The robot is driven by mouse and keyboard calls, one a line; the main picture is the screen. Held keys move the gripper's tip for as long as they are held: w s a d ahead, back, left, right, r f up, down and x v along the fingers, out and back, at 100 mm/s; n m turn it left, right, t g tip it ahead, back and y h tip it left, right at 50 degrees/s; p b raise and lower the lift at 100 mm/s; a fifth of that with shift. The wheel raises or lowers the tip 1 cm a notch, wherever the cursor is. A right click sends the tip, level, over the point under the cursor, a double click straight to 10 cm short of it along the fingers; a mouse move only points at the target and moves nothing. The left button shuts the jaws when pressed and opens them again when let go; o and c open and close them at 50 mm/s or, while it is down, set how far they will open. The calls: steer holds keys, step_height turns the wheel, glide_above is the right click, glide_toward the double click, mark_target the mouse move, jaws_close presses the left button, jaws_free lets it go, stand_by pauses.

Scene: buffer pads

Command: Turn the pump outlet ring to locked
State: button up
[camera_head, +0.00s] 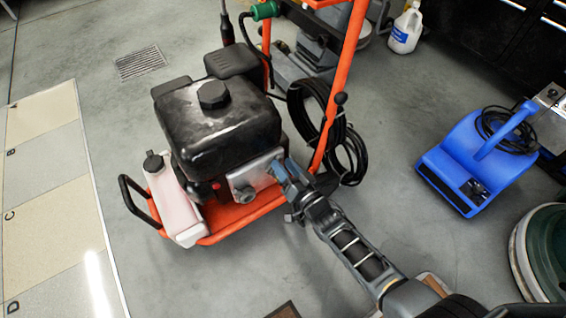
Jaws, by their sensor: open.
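The pump (254,176) is a silver-grey block low on the front of an orange-framed machine. A small round grey fitting (246,194), which looks like the outlet ring, sticks out on its lower front. Its lock marks are too small to read. My gripper (278,170) is at the right side of the pump, just right of and above the fitting. It is open, with nothing seen between the fingers. I cannot tell whether a finger touches the pump.
A black engine tank (215,125) rises above the pump, with a white bottle (172,205) at left. The orange upright (338,95) and coiled black hose (335,130) stand close to my arm. A blue blower (475,165) is at right. The floor in front is mostly clear.

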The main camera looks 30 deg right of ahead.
steer(key=s+p, duration=0.1)
steer(key=s, duration=0.5)
steer(key=shift+s, duration=0.25)
steer(key=shift+s, duration=0.1)
steer(key=s+a+r+n+g, duration=0.1)
steer(key=s+r+n, duration=0.1)
steer(key=s+r, duration=0.65)
steer(key=s+a+r+n+g, duration=0.15)
steer(key=s+r, duration=0.35)
steer(key=s, duration=0.6)
steer(key=s+a+r+n, duration=0.1)
steer(key=s+a+r, duration=0.1)
steer(key=s+r, duration=0.65)
steer(key=s+r+n+p, duration=0.1)
steer(key=s+r+p, duration=0.1)
steer(key=r+p, duration=1.1)
steer(key=s+r+p, duration=0.3)
steer(key=r+p, duration=1.1)
steer(key=r, duration=0.8)
steer(key=shift+r+n+g, duration=0.3)
steer(key=shift+n+g, duration=0.05)
